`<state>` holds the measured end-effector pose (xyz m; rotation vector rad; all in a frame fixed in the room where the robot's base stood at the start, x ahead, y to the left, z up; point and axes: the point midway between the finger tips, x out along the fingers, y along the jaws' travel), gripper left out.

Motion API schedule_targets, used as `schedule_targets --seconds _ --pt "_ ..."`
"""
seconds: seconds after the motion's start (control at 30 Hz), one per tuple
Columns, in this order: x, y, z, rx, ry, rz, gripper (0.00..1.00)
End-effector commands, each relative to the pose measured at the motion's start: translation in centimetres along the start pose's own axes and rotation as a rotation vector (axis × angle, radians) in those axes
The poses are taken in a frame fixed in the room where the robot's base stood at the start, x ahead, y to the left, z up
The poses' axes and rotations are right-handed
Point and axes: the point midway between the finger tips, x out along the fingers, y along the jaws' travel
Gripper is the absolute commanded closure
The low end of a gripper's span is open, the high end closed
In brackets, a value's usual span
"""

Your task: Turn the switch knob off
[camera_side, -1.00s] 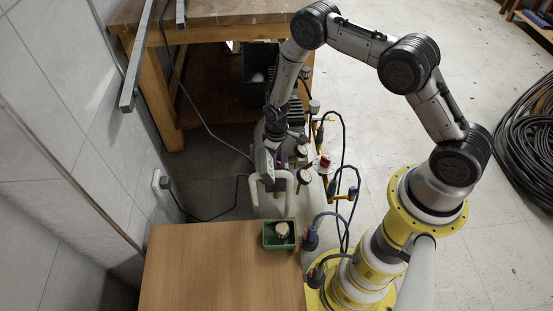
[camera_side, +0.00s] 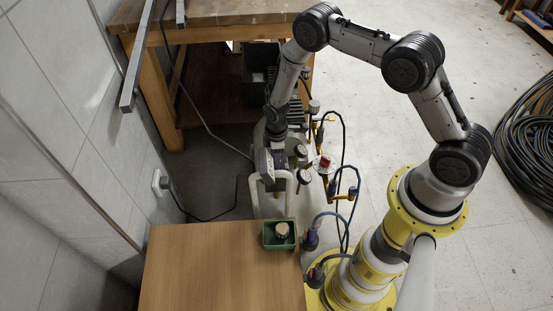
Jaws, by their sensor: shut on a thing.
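My gripper (camera_side: 274,178) is at the end of the arm, pointing down at the front of the machine with gauges and pipes (camera_side: 289,206), beside its white bent pipe. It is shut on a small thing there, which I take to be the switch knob. The gripper covers the knob, so its shape and the way it points are hidden.
A wooden table (camera_side: 200,270) stands in front, with a green tray (camera_side: 267,246) holding a round pale piece (camera_side: 282,230). Gauges (camera_side: 302,152) and hoses crowd the right side. A workbench (camera_side: 215,12) stands behind. A tiled wall is at left.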

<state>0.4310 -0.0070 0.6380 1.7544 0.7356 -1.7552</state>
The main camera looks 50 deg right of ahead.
Motion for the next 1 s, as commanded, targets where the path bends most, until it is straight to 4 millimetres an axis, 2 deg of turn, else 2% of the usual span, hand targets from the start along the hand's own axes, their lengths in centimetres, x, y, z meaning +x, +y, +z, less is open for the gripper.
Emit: schedule_targets --seconds 0.4,0.43,0.57,0.6,0.87,1.0 --pt "-0.13 0.07 -0.07 -0.009 0.001 0.001 1.00" --pt "-0.13 0.07 -0.07 -0.009 0.001 0.001 0.59" --pt "-0.09 0.05 -0.06 -0.008 0.001 0.001 0.36" --pt "-0.08 0.05 -0.05 -0.008 0.001 0.001 0.32" --pt "-0.06 0.02 -0.03 -0.007 0.000 0.001 0.32" --pt "-0.81 0.08 -0.08 -0.007 0.002 0.002 0.32"
